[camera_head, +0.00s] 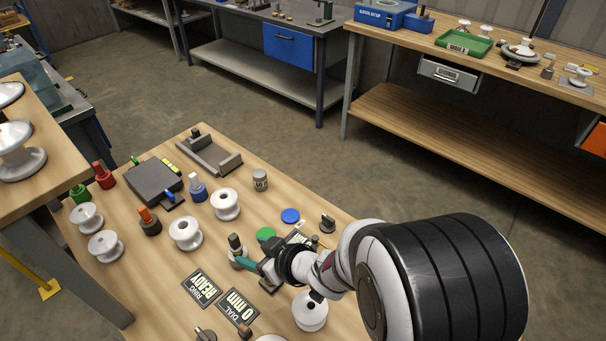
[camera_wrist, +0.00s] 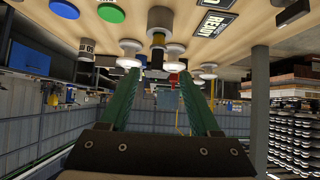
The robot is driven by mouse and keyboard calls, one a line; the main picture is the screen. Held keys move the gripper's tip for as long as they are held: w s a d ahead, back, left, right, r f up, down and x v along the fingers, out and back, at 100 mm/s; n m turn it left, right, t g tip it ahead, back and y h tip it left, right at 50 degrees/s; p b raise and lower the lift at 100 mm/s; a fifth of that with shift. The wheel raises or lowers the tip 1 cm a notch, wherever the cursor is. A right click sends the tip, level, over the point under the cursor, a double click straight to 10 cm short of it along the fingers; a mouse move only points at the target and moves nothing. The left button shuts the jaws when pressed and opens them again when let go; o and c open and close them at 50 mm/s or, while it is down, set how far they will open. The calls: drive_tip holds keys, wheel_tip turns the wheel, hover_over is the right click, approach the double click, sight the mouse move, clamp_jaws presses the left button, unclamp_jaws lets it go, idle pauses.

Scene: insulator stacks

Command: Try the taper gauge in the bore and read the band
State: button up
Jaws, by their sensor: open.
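My gripper (camera_head: 243,262) is open, with teal fingers low over the table's right half. It also shows in the wrist view (camera_wrist: 158,73), with nothing clearly held between the fingers. A dark-topped piece (camera_head: 235,242) stands upright at a pale, round-based part just beyond the fingertips. Whether it is the taper gauge, and whether it sits in a bore, I cannot tell. White spool insulators (camera_head: 186,233) and (camera_head: 225,204) stand farther back. Another white insulator (camera_head: 310,311) stands near my arm.
Red (camera_head: 104,176), blue (camera_head: 197,188) and orange-topped (camera_head: 149,222) pieces stand around a dark block (camera_head: 153,181). A grey cradle (camera_head: 209,153) lies at the back. A labelled can (camera_head: 260,180), a blue disc (camera_head: 290,216) and a green disc (camera_head: 265,234) are nearby.

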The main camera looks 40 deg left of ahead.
sight(237, 244)
drive_tip(key=x, duration=1)
drive_tip(key=shift+w+a+f, duration=0.1)
drive_tip(key=shift+w+a, duration=0.1)
drive_tip(key=shift+a, duration=0.05)
clamp_jaws()
